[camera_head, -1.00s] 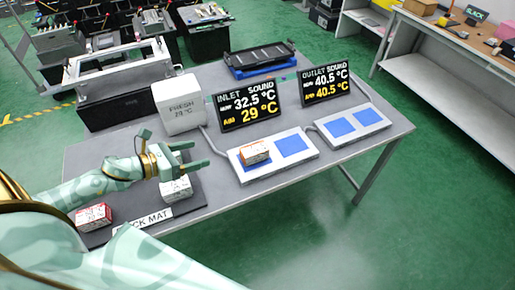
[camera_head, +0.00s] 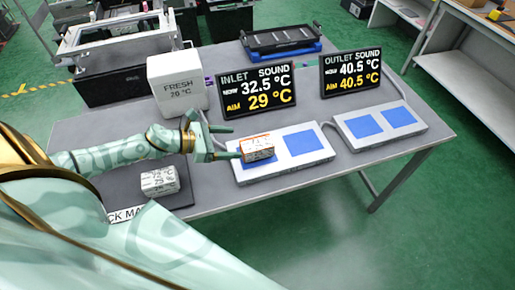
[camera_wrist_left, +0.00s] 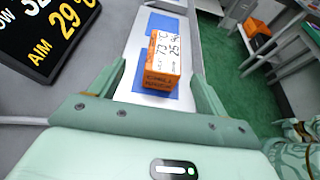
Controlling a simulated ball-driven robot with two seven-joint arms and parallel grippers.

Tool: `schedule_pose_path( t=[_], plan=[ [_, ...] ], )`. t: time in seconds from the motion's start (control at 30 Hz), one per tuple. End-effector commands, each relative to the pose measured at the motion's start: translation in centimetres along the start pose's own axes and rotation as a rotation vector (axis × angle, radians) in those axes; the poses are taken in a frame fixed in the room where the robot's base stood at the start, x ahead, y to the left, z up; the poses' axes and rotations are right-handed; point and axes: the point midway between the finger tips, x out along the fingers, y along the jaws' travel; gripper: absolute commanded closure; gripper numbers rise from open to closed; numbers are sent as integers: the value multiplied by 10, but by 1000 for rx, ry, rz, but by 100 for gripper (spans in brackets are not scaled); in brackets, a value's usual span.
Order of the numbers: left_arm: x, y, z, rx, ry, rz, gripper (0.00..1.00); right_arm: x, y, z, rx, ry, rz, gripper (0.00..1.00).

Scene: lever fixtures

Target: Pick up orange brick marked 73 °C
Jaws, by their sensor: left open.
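The orange brick (camera_head: 257,148) has a white label top and stands on the left blue pad of the inlet plate (camera_head: 262,174). In the left wrist view the orange brick (camera_wrist_left: 162,62) reads 73 °C. My left gripper (camera_head: 232,143) is open at the brick's left side. In the wrist view its fingers (camera_wrist_left: 158,85) are apart, with the brick ahead and between them, and no contact is clear. The right gripper is not in view.
A white brick (camera_head: 160,181) sits on the dark rack mat (camera_head: 178,199). The inlet display (camera_head: 257,90), outlet display (camera_head: 351,72) and white FRESH box (camera_head: 178,84) stand behind. The outlet plate (camera_head: 378,125) with two bare blue pads is to the right.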

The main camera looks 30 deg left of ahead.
Motion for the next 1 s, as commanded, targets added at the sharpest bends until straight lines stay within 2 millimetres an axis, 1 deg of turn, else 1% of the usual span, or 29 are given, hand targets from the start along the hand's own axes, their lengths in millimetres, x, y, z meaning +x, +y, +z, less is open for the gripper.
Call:
schedule_pose_path(
  t=[0.03, 0.1, 0.2, 0.37, 0.5, 0.6, 0.7, 0.9, 0.97, 1.0],
  plan=[
    [12, 1, 2, 1, -4, 1, 24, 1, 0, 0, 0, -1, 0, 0],
    [24, 0, 1, 0, -3, 1, 24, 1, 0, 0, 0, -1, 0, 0],
    [35, 0, 1, -1, -2, 1, 24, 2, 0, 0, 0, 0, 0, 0],
    [47, -2, 2, -1, -2, -1, 24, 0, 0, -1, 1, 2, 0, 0],
    [70, -8, 4, 0, -3, 0, 24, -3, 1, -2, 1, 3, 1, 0],
    [85, -8, 2, -1, -3, 1, 24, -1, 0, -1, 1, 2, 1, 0],
    [91, -8, 2, -1, 0, 0, 24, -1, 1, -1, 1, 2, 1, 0],
    [91, -8, 2, -1, 0, 0, 24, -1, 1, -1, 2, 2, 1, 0],
    [91, -8, 2, -1, 0, 0, 40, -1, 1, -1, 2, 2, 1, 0],
    [91, -8, 2, -1, 0, 0, 51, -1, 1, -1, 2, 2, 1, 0]
  ],
)
